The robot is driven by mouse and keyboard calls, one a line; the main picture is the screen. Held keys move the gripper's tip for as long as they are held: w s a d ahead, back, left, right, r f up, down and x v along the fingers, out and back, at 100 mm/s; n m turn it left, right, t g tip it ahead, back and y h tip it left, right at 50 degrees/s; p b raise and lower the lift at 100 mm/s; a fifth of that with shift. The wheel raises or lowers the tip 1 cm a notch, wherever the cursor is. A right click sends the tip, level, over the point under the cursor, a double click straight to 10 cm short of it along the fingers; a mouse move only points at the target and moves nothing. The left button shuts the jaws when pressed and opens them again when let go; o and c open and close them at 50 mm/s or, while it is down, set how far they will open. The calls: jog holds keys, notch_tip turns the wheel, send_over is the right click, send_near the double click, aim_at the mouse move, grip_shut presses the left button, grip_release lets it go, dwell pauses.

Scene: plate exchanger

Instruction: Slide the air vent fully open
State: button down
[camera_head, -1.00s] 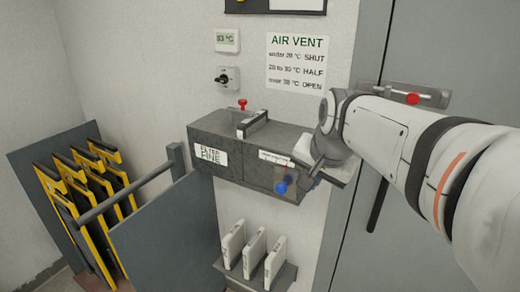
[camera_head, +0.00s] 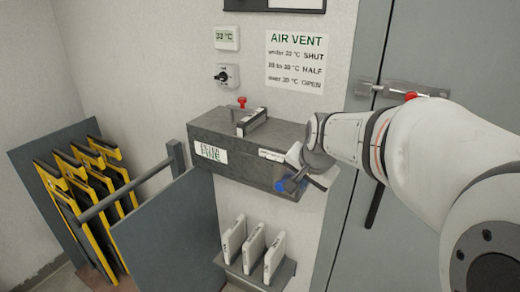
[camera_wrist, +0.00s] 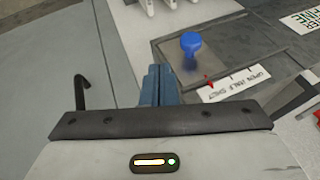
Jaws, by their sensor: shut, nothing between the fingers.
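The air vent's blue knob (camera_head: 279,186) is at the right end of the front of a grey box (camera_head: 232,164). In the wrist view the blue knob (camera_wrist: 190,41) stands on a slider plate beside a white scale label (camera_wrist: 236,85) reading OPEN, HALF, SHUT. A small red pointer (camera_wrist: 209,83) is at the SHUT end. My gripper (camera_wrist: 155,72) is shut and empty, its fingers just left of the knob in the wrist view.
A wall display (camera_head: 227,38) reads about 33 °C, above a dial switch (camera_head: 227,76). The AIR VENT sign (camera_head: 296,62) hangs above the box. White plates (camera_head: 253,250) stand on a shelf below. A grey door (camera_head: 350,225) is at the right.

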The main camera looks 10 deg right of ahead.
jog(key=w+a+f, duration=0.1)
jog(key=w+a+f+p, duration=0.1)
jog(key=w, duration=0.1)
jog(key=shift+a+f, duration=0.25)
jog(key=shift+f, duration=0.1)
